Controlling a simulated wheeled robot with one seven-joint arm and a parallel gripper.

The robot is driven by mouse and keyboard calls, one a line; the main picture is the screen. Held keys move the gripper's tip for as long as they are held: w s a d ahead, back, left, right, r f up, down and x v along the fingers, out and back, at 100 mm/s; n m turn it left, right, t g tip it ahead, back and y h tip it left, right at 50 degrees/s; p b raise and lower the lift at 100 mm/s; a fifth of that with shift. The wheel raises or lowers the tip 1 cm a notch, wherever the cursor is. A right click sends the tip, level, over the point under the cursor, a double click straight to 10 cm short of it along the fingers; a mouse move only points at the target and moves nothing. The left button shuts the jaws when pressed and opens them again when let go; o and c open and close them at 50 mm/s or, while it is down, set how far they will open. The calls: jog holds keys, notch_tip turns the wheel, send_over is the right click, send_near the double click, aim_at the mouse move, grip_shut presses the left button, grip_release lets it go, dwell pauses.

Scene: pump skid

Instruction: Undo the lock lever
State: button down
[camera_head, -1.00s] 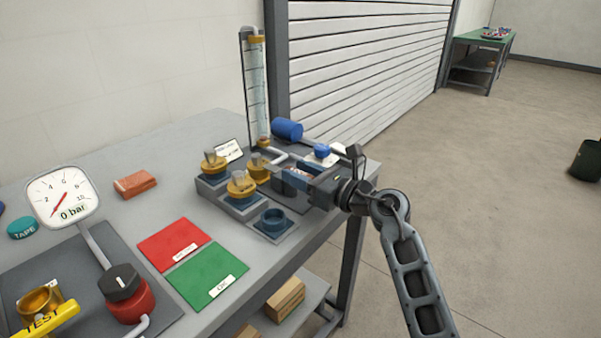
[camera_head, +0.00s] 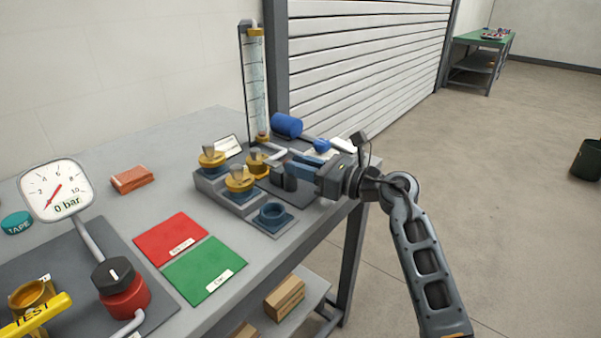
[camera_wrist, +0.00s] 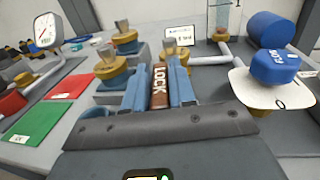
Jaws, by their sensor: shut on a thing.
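The lock lever (camera_wrist: 160,86), a brown-red bar marked LOCK, sits between the two blue fingers of my gripper (camera_wrist: 160,75) in the wrist view. My gripper is shut on it. In the head view my gripper (camera_head: 298,172) reaches in from the right over the back right of the bench, and its fingers hide the lever. A blue knob (camera_wrist: 274,66) on a white plate marked 0 is to the right of the fingers.
A block with brass-and-blue fittings (camera_head: 239,182) and an empty blue socket (camera_head: 272,214) lie left of my gripper. A sight tube (camera_head: 256,85) and blue cylinder (camera_head: 286,125) stand behind. Red (camera_head: 170,238) and green (camera_head: 205,270) mats and a gauge (camera_head: 56,190) reading 0 bar are farther left.

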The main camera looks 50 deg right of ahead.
jog(key=n+g+y+b, duration=0.1)
jog(key=y+b, duration=0.1)
jog(key=n+y+b, duration=0.2)
jog(key=d+n+g+y+b, duration=0.1)
jog(key=y+b, duration=0.1)
jog(key=shift+w+f+n+g+b, duration=0.25)
jog(key=shift+f+n+g+b, duration=0.05)
jog(key=shift+f, duration=0.05)
jog(key=n+g+y+b, duration=0.1)
jog(key=g+y+b, duration=0.1)
jog(key=b, duration=0.1)
jog(key=n+y+b, duration=0.1)
jog(key=b, duration=0.1)
jog(key=shift+w+d+r+n+g+y, duration=0.1)
jog(key=shift+w+d+n+g+y, duration=0.1)
jog(key=shift+d+n+g+y, duration=0.15)
jog(key=shift+w+r+n+g+y+b, duration=0.1)
jog(key=shift+r+n+g+y+b, duration=0.05)
jog(key=shift+n+g+y+b, duration=0.75)
jog(key=shift+r, duration=0.1)
jog(key=c, duration=1)
grip_release()
jog(key=shift+v, duration=3.9)
